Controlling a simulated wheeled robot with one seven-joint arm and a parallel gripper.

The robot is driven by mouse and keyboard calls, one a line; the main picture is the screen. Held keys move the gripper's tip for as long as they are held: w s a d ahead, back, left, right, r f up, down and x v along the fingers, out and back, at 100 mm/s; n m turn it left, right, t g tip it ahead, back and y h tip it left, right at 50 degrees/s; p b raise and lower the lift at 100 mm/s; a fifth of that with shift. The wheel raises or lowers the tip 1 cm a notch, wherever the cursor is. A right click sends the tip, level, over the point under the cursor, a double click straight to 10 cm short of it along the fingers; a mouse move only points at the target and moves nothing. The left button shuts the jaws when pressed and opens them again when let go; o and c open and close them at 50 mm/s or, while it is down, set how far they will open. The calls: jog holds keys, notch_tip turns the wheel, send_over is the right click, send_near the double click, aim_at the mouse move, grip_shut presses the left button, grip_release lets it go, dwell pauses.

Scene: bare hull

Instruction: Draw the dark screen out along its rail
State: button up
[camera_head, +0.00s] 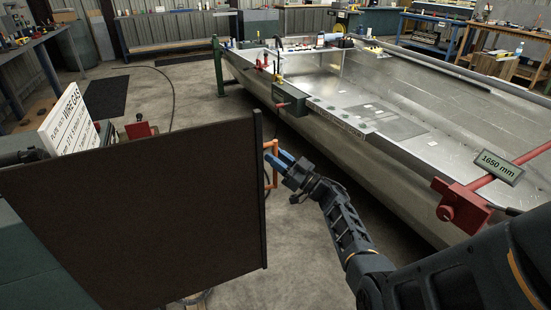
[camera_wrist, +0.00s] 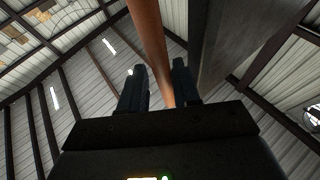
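The dark screen (camera_head: 140,215) is a large flat brown-black panel filling the left front of the head view. An upright orange handle (camera_head: 273,165) stands off its right edge. My gripper (camera_head: 277,159) is at this handle, with its blue fingers pointing left towards the screen. In the wrist view the orange bar (camera_wrist: 148,40) passes between the two dark fingers of my gripper (camera_wrist: 160,88). A gap shows between the bar and the left finger; the bar is close to the right finger. The rail is not clearly visible.
A long open metal hull (camera_head: 400,130) lies right of my gripper. A red clamp bar (camera_head: 465,198) with a "1650 mm" tag (camera_head: 497,167) crosses its near side. A white sign (camera_head: 70,120) stands behind the screen. Concrete floor (camera_head: 180,105) is open beyond the screen.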

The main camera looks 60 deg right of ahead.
jog(key=b+v, duration=0.1)
jog(key=v, duration=0.6)
jog(key=shift+s+f, duration=0.2)
jog(key=shift+s, duration=0.15)
jog(key=shift+a, duration=0.15)
jog(key=s+a+f+m+g+h, duration=0.1)
jog(key=s+a, duration=0.4)
jog(key=a, duration=0.7)
jog(key=s+a+g+h, duration=0.15)
jog(key=s+a, duration=0.25)
jog(key=a, duration=0.9)
jog(key=s+a+r+g+y, duration=0.1)
jog(key=s+a+r+g, duration=0.1)
jog(key=s+a+r, duration=0.3)
jog(key=s+a+r+n+g+y, duration=0.1)
jog(key=s+a+r+g+y, duration=0.1)
jog(key=s+a+r, duration=0.3)
jog(key=s+a+g, duration=0.1)
jog(key=s+a, duration=0.2)
jog(key=s, duration=0.4)
jog(key=shift+s+a+r+n, duration=0.25)
jog(key=shift+a+n, duration=0.05)
jog(key=shift+a, duration=0.05)
